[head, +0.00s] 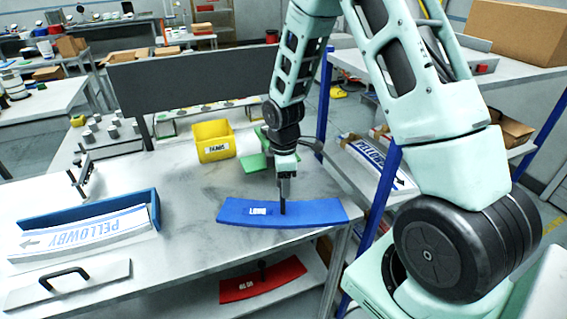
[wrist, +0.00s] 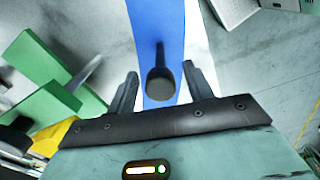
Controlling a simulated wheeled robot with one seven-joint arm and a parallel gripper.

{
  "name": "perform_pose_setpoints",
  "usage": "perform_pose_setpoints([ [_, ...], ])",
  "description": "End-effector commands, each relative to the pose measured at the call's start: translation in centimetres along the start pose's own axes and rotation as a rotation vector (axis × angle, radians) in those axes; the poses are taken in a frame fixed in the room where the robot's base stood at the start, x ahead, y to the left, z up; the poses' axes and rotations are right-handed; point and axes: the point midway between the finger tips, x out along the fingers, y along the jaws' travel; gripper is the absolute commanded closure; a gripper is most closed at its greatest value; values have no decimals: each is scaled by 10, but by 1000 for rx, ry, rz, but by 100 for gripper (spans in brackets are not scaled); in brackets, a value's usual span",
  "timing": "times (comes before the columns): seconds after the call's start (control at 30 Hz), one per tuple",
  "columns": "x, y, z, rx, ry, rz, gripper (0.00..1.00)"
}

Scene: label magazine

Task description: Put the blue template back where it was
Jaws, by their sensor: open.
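The blue template (head: 315,212) is a long curved plate marked with a white label, lying on the front right of the metal workbench. A dark upright knob (wrist: 161,84) rises from its middle in the wrist view. My gripper (head: 283,190) is directly over the template, pointing down at the knob. In the wrist view my gripper (wrist: 158,82) is open, with one finger on each side of the knob; I cannot tell whether either finger touches it. The blue plate (wrist: 158,25) runs away beyond the fingers there.
A red template (head: 262,281) lies on the shelf below. A yellow bin (head: 213,141) and a green piece (head: 256,161) stand behind the blue template. A blue-backed holder with PELLOWBY labels (head: 100,232) and a plate with a black handle (head: 66,284) are at left. Bench space between is clear.

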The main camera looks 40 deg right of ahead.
Motion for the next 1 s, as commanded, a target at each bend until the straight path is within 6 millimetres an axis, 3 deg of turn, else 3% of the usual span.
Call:
perform_pose_setpoints([
  [0.3,-59,1,0,2,2,6,48],
  [0.53,-83,-1,-1,0,1,2,48],
  [0.63,-93,-17,-18,12,8,2,48],
  [0.77,-114,-81,-66,69,28,-4,48],
  [0.83,-125,-131,-90,118,38,-12,48],
  [0.9,-134,-182,-104,173,44,-19,48],
  [1.0,-142,-245,-108,248,46,-29,48],
])
